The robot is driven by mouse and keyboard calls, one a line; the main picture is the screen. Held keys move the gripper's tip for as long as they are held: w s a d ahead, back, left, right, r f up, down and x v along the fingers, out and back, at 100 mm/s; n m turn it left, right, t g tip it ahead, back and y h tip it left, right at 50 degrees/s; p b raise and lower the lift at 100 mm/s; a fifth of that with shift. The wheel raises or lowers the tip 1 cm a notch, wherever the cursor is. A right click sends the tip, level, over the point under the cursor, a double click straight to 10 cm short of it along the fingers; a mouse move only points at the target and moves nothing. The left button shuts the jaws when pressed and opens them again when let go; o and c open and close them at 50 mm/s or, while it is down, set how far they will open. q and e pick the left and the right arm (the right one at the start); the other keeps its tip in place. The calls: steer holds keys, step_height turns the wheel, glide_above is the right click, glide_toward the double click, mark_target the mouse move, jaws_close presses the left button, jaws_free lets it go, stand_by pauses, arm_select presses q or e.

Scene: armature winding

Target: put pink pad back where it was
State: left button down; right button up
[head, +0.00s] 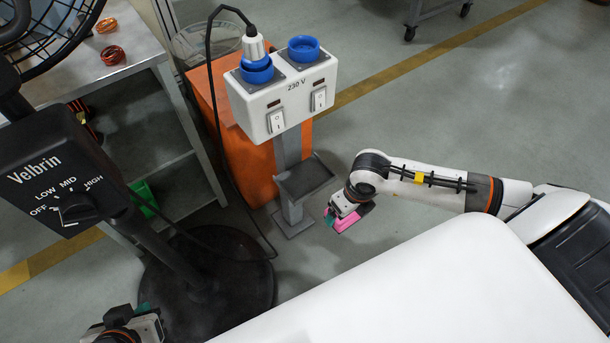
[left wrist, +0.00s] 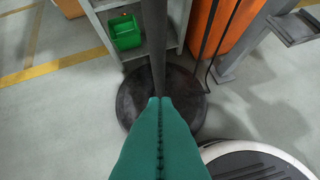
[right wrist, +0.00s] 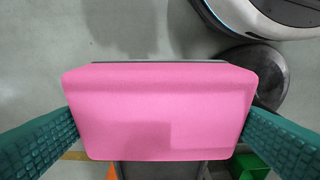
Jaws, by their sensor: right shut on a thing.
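The pink pad (head: 352,218) is held in the air by my right gripper (head: 335,214). In the right wrist view the pink pad (right wrist: 160,110) fills the middle, with a green finger pressed against each side. A dark layer shows along its far edge. In the head view the pad is below and right of the small dark tray (head: 304,178) on the socket post, apart from it. My left gripper (left wrist: 160,105) has its green fingers together, with nothing seen between them. In the head view it is at the bottom left, mostly cut off.
A white socket box (head: 285,93) with blue sockets stands on the post, a plug in the left one. An orange cabinet (head: 240,150) is behind. A fan with a black control box (head: 62,175) and round base (head: 245,265) stands left. Open floor lies right of the post.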

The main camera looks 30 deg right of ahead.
steer(key=w+b, duration=0.1)
steer(key=w, duration=0.4)
steer(key=w+a+b, duration=0.1)
steer(key=w, duration=0.5)
steer(key=w+a+b, duration=0.1)
steer(key=w, duration=0.5)
steer(key=shift+a, duration=0.2)
step_height(320, 180, down, 3)
steer(key=shift+f+b, duration=0.1)
steer(key=shift+b, duration=0.6)
arm_select(q)
steer(key=w+d+r+t+h, duration=0.1)
steer(key=w+d+r+t, duration=0.1)
steer(key=w+r+t, duration=0.2)
steer(key=w+d+r+t+h, duration=0.2)
steer(key=w+r+t, duration=0.3)
steer(key=r+t, duration=0.3)
steer(key=shift+d+r+m+h, duration=0.3)
steer(key=shift+d+r, duration=0.05)
steer(key=shift+r, duration=0.8)
arm_select(e)
steer(key=shift+f, duration=0.15)
steer(key=shift+f, duration=0.1)
steer(key=o, duration=0.6)
arm_select(q)
steer(key=shift+r, duration=0.2)
